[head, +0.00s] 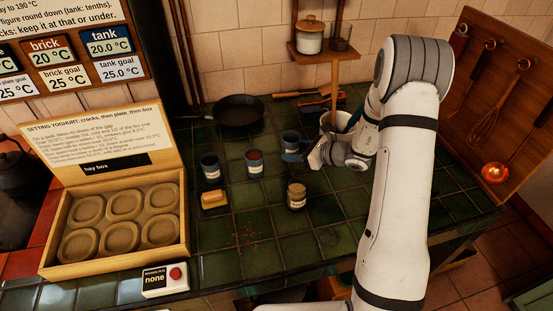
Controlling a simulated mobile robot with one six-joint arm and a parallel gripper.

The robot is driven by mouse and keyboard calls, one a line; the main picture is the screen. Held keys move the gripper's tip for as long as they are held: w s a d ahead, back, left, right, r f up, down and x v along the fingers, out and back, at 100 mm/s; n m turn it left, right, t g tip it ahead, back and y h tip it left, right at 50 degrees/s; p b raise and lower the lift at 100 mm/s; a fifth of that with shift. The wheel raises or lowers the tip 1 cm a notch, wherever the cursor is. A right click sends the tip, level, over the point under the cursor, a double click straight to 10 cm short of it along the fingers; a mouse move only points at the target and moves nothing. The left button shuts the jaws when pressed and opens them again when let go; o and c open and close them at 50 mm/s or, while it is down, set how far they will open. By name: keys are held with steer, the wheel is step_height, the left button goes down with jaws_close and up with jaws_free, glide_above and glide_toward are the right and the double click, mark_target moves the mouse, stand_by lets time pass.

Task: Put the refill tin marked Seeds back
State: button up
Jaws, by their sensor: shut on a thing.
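My gripper (311,156) is low over the green tiled top, right of the middle, shut on a small blue thing (291,157) at its fingertips. Its shape is partly hidden, so I cannot tell what it is. Close behind it stands a dark blue tin (290,141) with a pale label. A jar with a tan top (296,196) stands nearer the front. The labels are too small to read, so I cannot tell which tin is marked Seeds.
A yellow block (213,200) and scattered brown bits (249,232) lie on the tiles. The hay box (188,228) is at left, a black pan (238,112) behind. A small shelf (325,55) holds a white pot (310,36). A wooden rack (500,110) stands right.

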steer(key=shift+f, duration=2.1)
steer(key=shift+f, duration=0.2)
steer(key=o, duration=1.3)
steer(key=shift+c, duration=0.2)
steer(key=shift+r, duration=0.1)
